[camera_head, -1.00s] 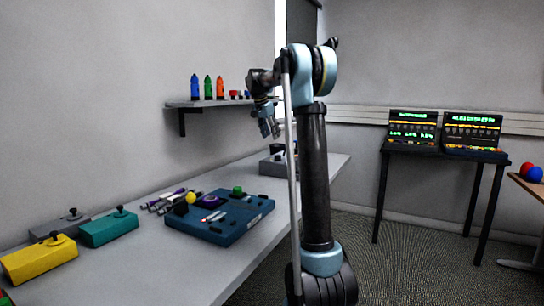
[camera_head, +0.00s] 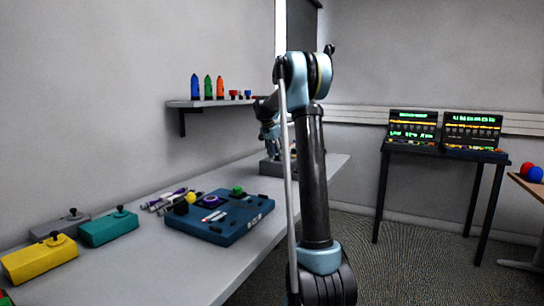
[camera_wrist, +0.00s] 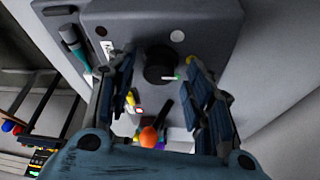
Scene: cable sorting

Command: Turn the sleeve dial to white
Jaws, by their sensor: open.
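The dial (camera_wrist: 158,66) is a round black knob on the face of a grey box (camera_wrist: 222,50) in the wrist view. A short pale green-white mark (camera_wrist: 170,78) shows at its lower right edge. A white dot (camera_wrist: 177,36) lies above and right of the dial, and a dark brownish dot (camera_wrist: 101,31) to its upper left. My gripper (camera_wrist: 160,76) is open, with one finger on each side of the dial; I cannot tell whether they touch it. In the head view my gripper (camera_head: 271,140) is at the grey box (camera_head: 270,168), and the dial is hidden.
A red-lit spot (camera_wrist: 139,110) and an orange knob (camera_wrist: 149,137) show below the dial. A teal-handled tool (camera_wrist: 75,48) is on the box's left. A blue board (camera_head: 220,232), teal box (camera_head: 108,229) and yellow box (camera_head: 40,260) stand nearer on the bench.

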